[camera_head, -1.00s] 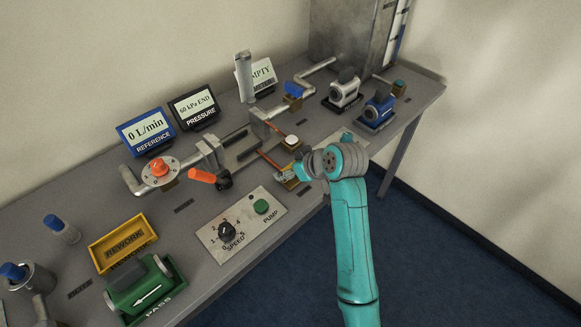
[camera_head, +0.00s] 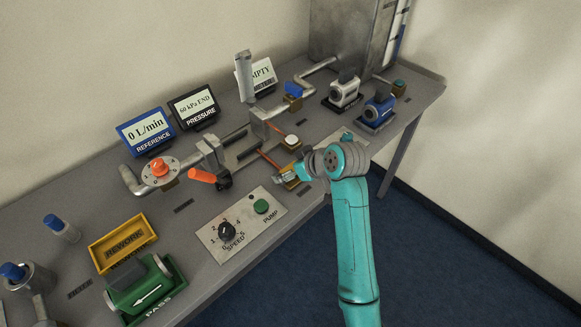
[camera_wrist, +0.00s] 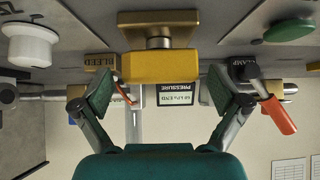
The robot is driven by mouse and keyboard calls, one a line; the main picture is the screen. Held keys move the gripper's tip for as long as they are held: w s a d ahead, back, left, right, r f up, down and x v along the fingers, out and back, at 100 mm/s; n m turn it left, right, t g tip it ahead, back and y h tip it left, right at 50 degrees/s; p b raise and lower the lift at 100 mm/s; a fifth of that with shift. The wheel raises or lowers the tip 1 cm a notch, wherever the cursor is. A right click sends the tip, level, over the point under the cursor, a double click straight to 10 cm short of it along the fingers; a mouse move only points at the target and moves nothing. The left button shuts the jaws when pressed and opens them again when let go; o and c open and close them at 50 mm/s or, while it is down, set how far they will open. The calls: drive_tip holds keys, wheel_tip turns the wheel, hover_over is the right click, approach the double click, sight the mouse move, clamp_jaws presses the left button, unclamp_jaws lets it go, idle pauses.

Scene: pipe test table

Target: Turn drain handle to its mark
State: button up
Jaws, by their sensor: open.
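My gripper (camera_wrist: 160,88) is open, with one green-padded finger on each side of the handle. The fingers look apart from it. In the head view my gripper (camera_head: 283,178) is low over the table's front edge, at the yellow handle (camera_head: 291,184), which it partly hides.
An orange clamp lever (camera_wrist: 278,115) is close to the right finger in the wrist view. A white knob (camera_wrist: 31,44) is at the left. The speed and pump panel (camera_head: 242,225) lies left of my gripper in the head view. The pipework stands behind.

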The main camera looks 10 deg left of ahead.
drive_tip(key=v, duration=1.1)
drive_tip(key=shift+s+d+r, duration=0.15)
drive_tip(key=shift+d+r, duration=0.05)
drive_tip(key=shift+r, duration=0.05)
drive_tip(key=s+d+f+m+t+h, duration=0.1)
drive_tip(key=s+d+f+m, duration=0.15)
drive_tip(key=f, duration=0.35)
drive_tip(key=s+d+f+m+t, duration=0.2)
drive_tip(key=s+f, duration=0.1)
drive_tip(key=f, duration=0.4)
drive_tip(key=s+d+f+m+t+h, duration=0.25)
drive_tip(key=s+d+f, duration=0.45)
drive_tip(key=s, duration=0.5)
drive_tip(key=s+d+r+m+t+h, duration=0.1)
drive_tip(key=s+d+r, duration=0.1)
drive_tip(key=s, duration=0.7)
drive_tip(key=s+d+r+m+t+h, duration=0.1)
drive_tip(key=s+d+r, duration=0.2)
drive_tip(key=s, duration=0.6)
drive_tip(key=s+d+r+m+t+h, duration=0.1)
drive_tip(key=s+d+r+t, duration=0.1)
drive_tip(key=s, duration=0.7)
drive_tip(key=shift+s+d+r+m+h, duration=0.3)
drive_tip(key=shift+d+r, duration=0.35)
drive_tip(key=shift+r, duration=0.75)
drive_tip(key=shift+w, duration=0.1)
